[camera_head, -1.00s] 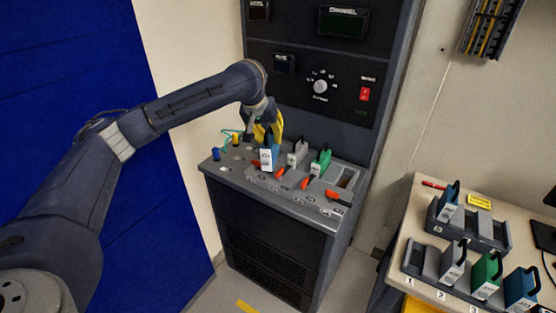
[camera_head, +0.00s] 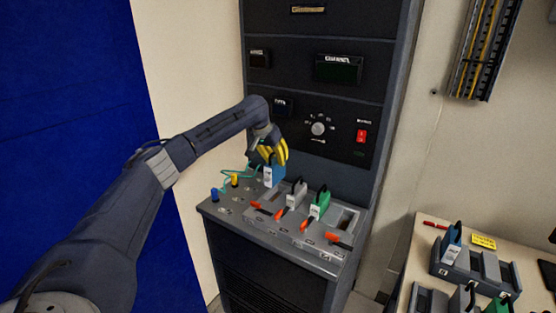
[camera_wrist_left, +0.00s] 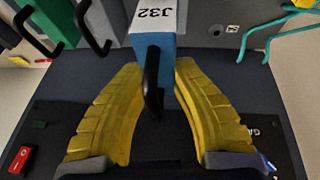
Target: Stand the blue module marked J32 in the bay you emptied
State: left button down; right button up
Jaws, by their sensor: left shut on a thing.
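The blue module marked J32 (camera_head: 268,178) is in my left gripper (camera_head: 273,158), whose yellow fingers are closed about its black handle. It also shows in the left wrist view (camera_wrist_left: 157,50), label at the top edge of the picture. In the head view the module appears above and behind the leftmost bay (camera_head: 268,200) of the sloped console, apart from it. A grey module (camera_head: 298,194) and a green module (camera_head: 320,203) stand in the middle bays. The rightmost bay (camera_head: 346,221) looks empty, with an orange lever (camera_head: 338,240) in front. My right gripper is not in view.
The tall instrument rack (camera_head: 350,110) rises right behind the console. At the right, a table (camera_head: 428,245) carries module holders (camera_head: 457,270) with further modules.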

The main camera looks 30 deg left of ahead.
aim_at(267, 164)
pick_arm(q)
jog(key=shift+f, duration=3.6)
jog(key=shift+f, duration=0.55)
jog(key=c, duration=1)
grip_release()
jog(key=shift+f, duration=0.1)
jog(key=v, duration=1.2)
